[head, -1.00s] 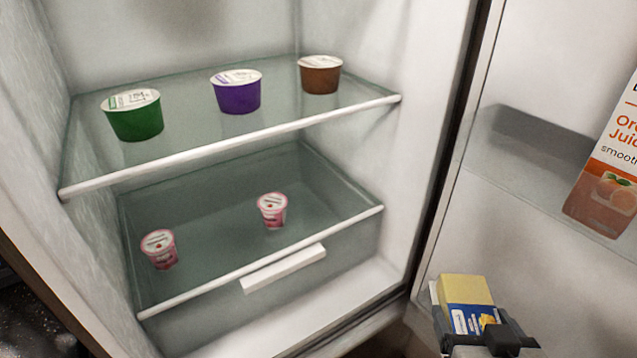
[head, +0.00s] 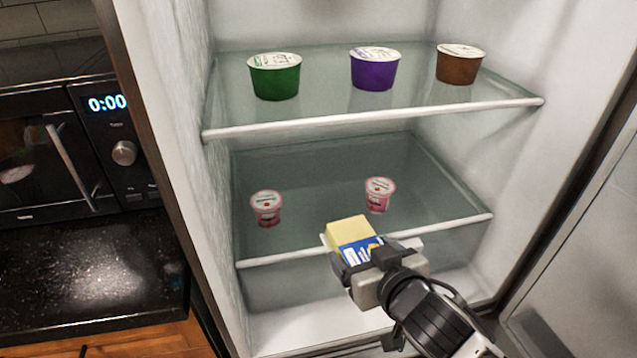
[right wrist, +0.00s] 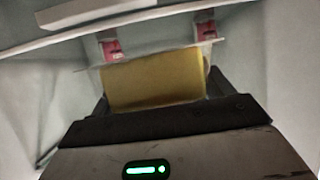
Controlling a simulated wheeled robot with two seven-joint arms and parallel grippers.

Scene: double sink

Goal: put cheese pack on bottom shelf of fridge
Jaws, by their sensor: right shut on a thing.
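The cheese pack (head: 350,232) is yellow with a blue label. My right gripper (head: 358,258) is shut on it and holds it in front of the fridge's lower shelf (head: 320,228), near that shelf's white front edge. In the right wrist view the yellow pack (right wrist: 155,78) stands up between the jaws (right wrist: 160,115), with the shelf beyond it. The lower shelf is glass and holds two small pink cups near its middle. My left gripper is not in view.
Pink yogurt cups (head: 266,208) and (head: 379,194) stand on the lower shelf, with bare glass between them. The upper shelf (head: 330,112) holds a green tub (head: 274,77), a purple tub (head: 375,70) and a brown tub (head: 460,64). A microwave (head: 60,150) is at left.

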